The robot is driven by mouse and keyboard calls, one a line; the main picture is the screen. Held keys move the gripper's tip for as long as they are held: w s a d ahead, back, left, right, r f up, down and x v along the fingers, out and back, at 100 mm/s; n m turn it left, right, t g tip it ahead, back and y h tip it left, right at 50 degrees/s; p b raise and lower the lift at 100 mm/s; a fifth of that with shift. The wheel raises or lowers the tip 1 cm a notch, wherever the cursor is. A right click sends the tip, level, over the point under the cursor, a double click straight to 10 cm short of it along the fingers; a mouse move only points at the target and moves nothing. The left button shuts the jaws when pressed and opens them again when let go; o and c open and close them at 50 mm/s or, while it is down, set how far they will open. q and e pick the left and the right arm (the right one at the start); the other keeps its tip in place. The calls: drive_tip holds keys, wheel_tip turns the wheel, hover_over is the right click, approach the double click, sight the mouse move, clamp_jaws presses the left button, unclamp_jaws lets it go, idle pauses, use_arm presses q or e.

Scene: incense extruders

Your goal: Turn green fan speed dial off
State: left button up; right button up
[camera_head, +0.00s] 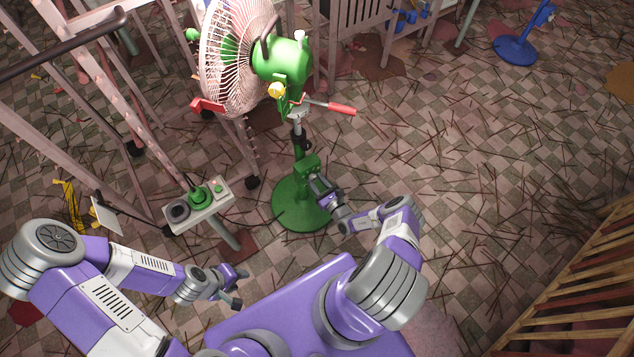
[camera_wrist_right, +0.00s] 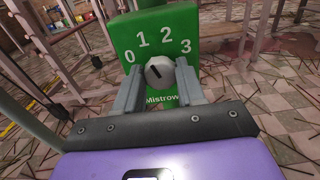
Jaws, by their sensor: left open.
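The green fan (camera_head: 281,60) stands on a round green base (camera_head: 300,205) in the head view. A green control box (camera_head: 307,166) sits low on its pole. In the right wrist view the box's face (camera_wrist_right: 158,20) carries 0, 1, 2, 3 and the word Mistrow. Its grey round dial (camera_wrist_right: 160,72) has a dark mark slanting to the upper left, around 0 to 1. My right gripper (camera_head: 318,184) is at the box, its two fingers (camera_wrist_right: 159,88) closed about the dial's left and right sides. My left gripper (camera_head: 240,284) is open and empty, left of the base.
A grey panel with green and dark controls (camera_head: 200,205) stands on a post left of the fan. A red-handled crank (camera_head: 340,109) sticks out from the fan's pole. Pinkish racks (camera_head: 110,80) are at the left, a wooden rack (camera_head: 590,290) at lower right. Sticks litter the tiled floor.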

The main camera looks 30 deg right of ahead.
drive_tip(key=c, duration=0.5)
drive_tip(key=shift+n, duration=0.3)
drive_tip(key=n+p, duration=0.1)
drive_tip(key=n, duration=0.2)
drive_tip(key=shift+a, duration=0.1)
drive_tip(key=shift+n+p, duration=0.6)
drive_tip(key=shift+n, duration=1.6)
drive_tip(key=shift+f, duration=0.1)
drive_tip(key=o, duration=1)
drive_tip(key=shift+o, duration=0.2)
